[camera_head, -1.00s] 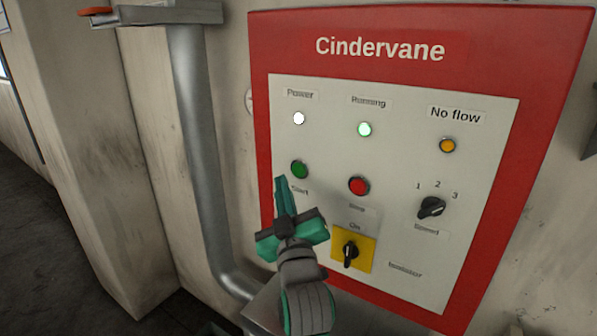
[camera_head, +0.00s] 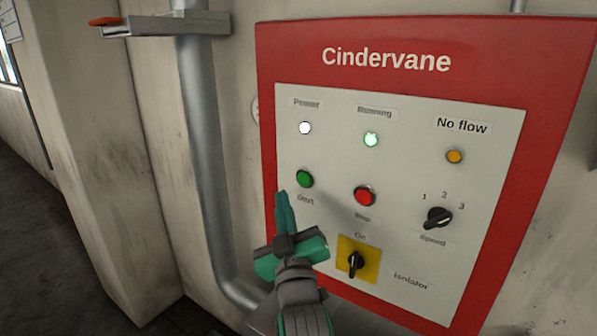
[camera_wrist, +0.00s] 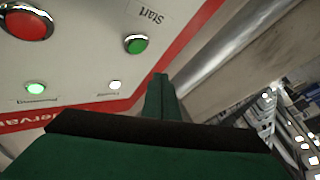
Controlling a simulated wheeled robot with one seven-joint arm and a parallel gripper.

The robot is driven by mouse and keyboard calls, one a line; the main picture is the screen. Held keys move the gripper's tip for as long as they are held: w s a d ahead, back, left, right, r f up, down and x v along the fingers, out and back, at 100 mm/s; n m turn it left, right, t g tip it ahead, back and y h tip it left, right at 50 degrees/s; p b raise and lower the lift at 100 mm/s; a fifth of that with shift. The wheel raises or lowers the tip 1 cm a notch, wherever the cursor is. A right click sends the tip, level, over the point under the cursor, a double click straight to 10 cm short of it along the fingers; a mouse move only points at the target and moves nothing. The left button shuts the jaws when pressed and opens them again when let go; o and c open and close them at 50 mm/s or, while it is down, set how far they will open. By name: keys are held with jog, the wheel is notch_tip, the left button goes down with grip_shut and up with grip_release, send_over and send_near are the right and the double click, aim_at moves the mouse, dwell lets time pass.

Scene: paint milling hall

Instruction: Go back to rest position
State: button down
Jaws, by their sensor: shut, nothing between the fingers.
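My gripper (camera_head: 281,194) is green and grey and stands in front of the lower left of the Cindervane panel (camera_head: 400,108). Its fingers are shut with nothing between them, and the tips end just below and left of the green Start button (camera_head: 304,179). In the wrist view the shut fingers (camera_wrist: 160,80) point up beside the panel's red edge, apart from the green button (camera_wrist: 136,43). The Power lamp (camera_head: 305,128) is lit white and the Running lamp (camera_head: 371,140) is lit green. The No flow lamp (camera_head: 454,156) is amber.
The red Stop button (camera_head: 365,195), black Speed knob (camera_head: 438,217) and yellow isolator switch (camera_head: 356,262) at On are to the right. A metal pipe (camera_head: 204,150) runs down the wall at left, with a bracket (camera_head: 165,24) above. Open floor (camera_head: 50,230) lies at far left.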

jog(key=s+f+m+g+h, duration=0.15)
jog(key=s+f, duration=0.35)
jog(key=f, duration=0.6)
jog(key=s+f+m, duration=0.2)
jog(key=s+f, duration=0.3)
jog(key=f, duration=0.5)
jog(key=s+f+m+g+h, duration=0.1)
jog(key=s+f+m, duration=0.1)
jog(key=s+f, duration=0.65)
jog(key=s+f+g, duration=0.1)
jog(key=s+f, duration=0.3)
jog(key=s, duration=0.5)
jog(key=s+f+m+g, duration=0.1)
jog(key=s+f, duration=0.3)
jog(key=s, duration=0.5)
jog(key=s+f+g, duration=0.1)
jog(key=s+f, duration=0.3)
jog(key=s, duration=0.5)
jog(key=shift+d+f, duration=0.15)
jog(key=shift+d, duration=0.05)
jog(key=shift+s, duration=0.1)
